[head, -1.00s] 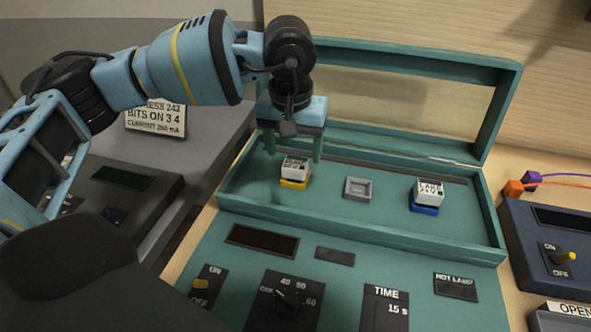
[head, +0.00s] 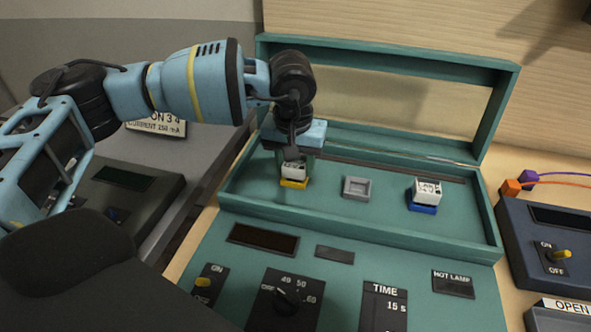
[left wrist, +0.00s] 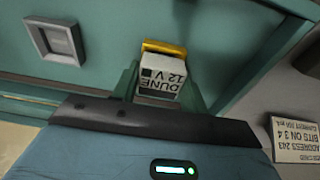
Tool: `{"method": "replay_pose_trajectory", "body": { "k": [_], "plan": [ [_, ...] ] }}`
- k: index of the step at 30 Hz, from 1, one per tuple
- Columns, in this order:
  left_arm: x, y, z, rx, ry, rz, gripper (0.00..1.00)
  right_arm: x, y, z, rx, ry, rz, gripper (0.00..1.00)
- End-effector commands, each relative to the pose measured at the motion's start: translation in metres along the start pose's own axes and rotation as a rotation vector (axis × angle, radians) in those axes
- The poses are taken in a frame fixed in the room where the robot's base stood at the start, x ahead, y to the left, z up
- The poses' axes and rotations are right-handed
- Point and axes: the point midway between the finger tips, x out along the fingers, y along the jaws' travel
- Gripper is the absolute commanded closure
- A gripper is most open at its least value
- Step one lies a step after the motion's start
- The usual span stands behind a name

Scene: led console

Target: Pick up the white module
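A white module (head: 293,171) with dark lettering sits on a yellow base (head: 293,184) at the left of the teal console tray. A second white module (head: 427,189) stands on a blue base (head: 422,208) at the right. My left gripper (head: 295,167) points down over the module on the yellow base, with a finger on either side. In the left wrist view this white module (left wrist: 160,75) fills the space between the green fingers, and the yellow base (left wrist: 164,47) shows beyond it. The fingers look closed against its sides. My right gripper is not in view.
An empty grey square socket (head: 357,187) lies between the two modules. The teal tray has a raised rim (head: 370,241) and an open framed lid (head: 505,100) behind. Switches and a dial (head: 287,298) are on the front panel. A dark blue unit (head: 556,250) stands at the right.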

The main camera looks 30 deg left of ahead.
Motion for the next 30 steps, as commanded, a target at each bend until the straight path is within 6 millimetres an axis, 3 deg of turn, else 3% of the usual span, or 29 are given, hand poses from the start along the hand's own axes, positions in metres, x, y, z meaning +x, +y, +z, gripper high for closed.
{"method": "replay_pose_trajectory", "body": {
  "k": [1,4,14,23,30],
  "plan": [
    [0.0,0.0,0.0,0.0,0.0,0.0,0.68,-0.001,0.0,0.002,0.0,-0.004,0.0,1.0],
    [0.0,0.0,0.0,0.0,0.0,0.0,0.8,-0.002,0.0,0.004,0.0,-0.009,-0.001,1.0],
    [-0.003,0.0,-0.001,0.0,0.001,0.0,0.8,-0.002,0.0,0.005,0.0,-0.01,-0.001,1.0],
    [-0.036,0.001,-0.005,0.001,0.002,0.003,0.8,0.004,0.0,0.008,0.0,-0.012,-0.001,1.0],
    [-0.044,0.0,0.043,0.007,0.0,0.001,0.8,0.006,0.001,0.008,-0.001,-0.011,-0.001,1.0]
  ]
}}
